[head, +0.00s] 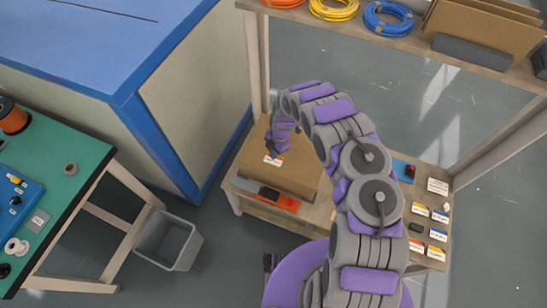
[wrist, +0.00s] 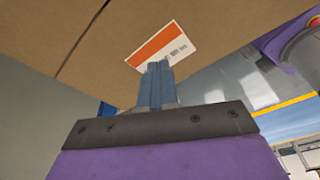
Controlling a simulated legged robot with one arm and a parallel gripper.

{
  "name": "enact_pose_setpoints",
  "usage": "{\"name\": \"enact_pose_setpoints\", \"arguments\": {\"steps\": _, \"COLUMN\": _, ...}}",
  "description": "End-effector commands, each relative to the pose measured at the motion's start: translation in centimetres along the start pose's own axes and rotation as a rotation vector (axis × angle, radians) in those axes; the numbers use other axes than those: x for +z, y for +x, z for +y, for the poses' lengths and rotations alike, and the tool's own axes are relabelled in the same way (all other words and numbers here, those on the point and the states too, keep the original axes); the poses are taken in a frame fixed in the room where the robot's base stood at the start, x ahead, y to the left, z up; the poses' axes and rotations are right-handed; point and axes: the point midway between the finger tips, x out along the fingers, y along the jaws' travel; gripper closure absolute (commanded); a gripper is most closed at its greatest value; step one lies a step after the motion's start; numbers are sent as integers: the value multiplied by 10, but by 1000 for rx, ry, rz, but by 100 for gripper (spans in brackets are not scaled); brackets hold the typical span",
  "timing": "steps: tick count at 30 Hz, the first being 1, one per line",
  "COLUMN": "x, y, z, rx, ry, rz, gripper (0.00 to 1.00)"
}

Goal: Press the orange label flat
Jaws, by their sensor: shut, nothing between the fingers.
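The orange label (wrist: 160,46) shows in the wrist view as a white card with an orange band and dark print. It lies on the brown cardboard box (wrist: 90,30), near the box's edge. In the head view the label (head: 273,160) is a small white and orange patch on top of the box (head: 292,176). My gripper (wrist: 158,66) is shut and empty, and its fingertips are at the label's lower edge in the wrist view. I cannot tell whether they touch it. In the head view my gripper (head: 275,149) is just above the label.
The box stands on a wooden bench (head: 325,215) with several small labelled cards (head: 437,215) at right. An orange and black tool (head: 280,200) lies in front of the box. A shelf (head: 400,40) with cable coils is above. A grey bin (head: 168,240) stands on the floor.

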Motion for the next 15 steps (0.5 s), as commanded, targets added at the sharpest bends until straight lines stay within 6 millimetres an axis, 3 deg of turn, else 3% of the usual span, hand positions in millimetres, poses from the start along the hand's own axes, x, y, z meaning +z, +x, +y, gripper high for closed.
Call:
{"name": "enact_pose_setpoints", "arguments": {"steps": 1, "x": -2, "y": -11, "z": 0, "rx": 0, "ry": 1, "rz": 0, "gripper": 100}}
{"name": "enact_pose_setpoints", "arguments": {"steps": 15, "x": -12, "y": -60, "z": 0, "rx": 0, "ry": -1, "rz": 0, "gripper": 100}}
